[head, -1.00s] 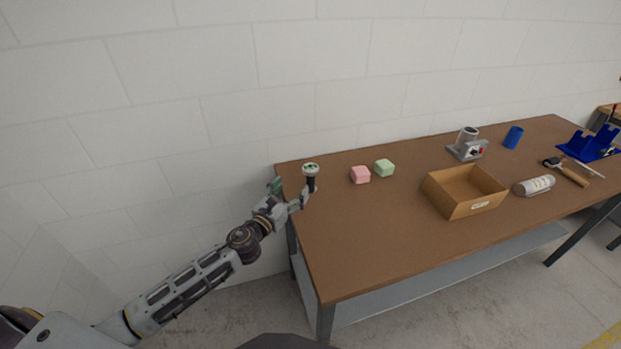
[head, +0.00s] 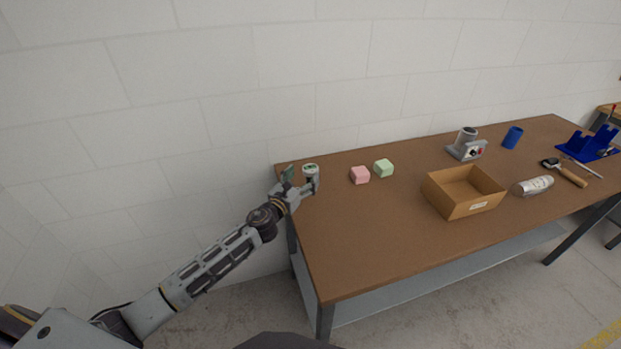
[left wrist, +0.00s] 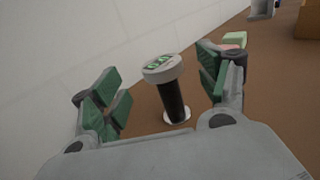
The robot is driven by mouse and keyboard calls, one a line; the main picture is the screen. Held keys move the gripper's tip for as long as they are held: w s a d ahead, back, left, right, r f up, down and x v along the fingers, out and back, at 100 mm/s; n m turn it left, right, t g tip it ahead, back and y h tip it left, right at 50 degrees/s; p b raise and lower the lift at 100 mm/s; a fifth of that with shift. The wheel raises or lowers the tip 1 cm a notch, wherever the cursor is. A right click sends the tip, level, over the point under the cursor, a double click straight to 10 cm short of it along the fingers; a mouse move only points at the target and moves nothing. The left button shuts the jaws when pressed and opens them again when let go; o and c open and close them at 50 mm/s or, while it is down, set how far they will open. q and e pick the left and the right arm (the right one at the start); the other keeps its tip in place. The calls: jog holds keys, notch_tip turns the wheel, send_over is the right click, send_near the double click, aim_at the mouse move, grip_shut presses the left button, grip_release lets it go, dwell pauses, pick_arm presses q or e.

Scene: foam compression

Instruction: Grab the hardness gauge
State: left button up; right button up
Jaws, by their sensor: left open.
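The hardness gauge (left wrist: 173,96) stands upright on the table, with a round white head, a green display and a black stem. In the head view the gauge (head: 310,169) is at the table's left end, its lower part hidden by my gripper. My left gripper (head: 303,183) is right at it. In the left wrist view the green-padded fingers of my left gripper (left wrist: 166,92) are spread wide, one on each side of the gauge, with gaps to both. My right gripper is not in view.
A pink foam block (head: 360,175) and a green foam block (head: 383,168) lie to the right of the gauge. Farther right are an open cardboard box (head: 447,207), a grey device (head: 466,150), a blue cup (head: 513,137) and a silver can (head: 534,186). A wall runs behind the table.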

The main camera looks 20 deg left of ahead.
aim_at(307, 173)
pick_arm(q)
jog(key=shift+w+d, duration=0.1)
jog(key=shift+w, duration=0.25)
jog(key=shift+w+d, duration=0.15)
jog(key=shift+w, duration=0.6)
jog(key=shift+w+d+f+p, duration=0.1)
jog(key=shift+w+d+p, duration=0.1)
jog(key=shift+w, duration=0.7)
jog(key=shift+w+d+f+p, duration=0.1)
jog(key=shift+w+d, duration=0.05)
jog(key=shift+w, duration=0.75)
jog(key=c, duration=1.4)
jog(key=shift+o, duration=0.2)
jog(key=shift+r, duration=0.15)
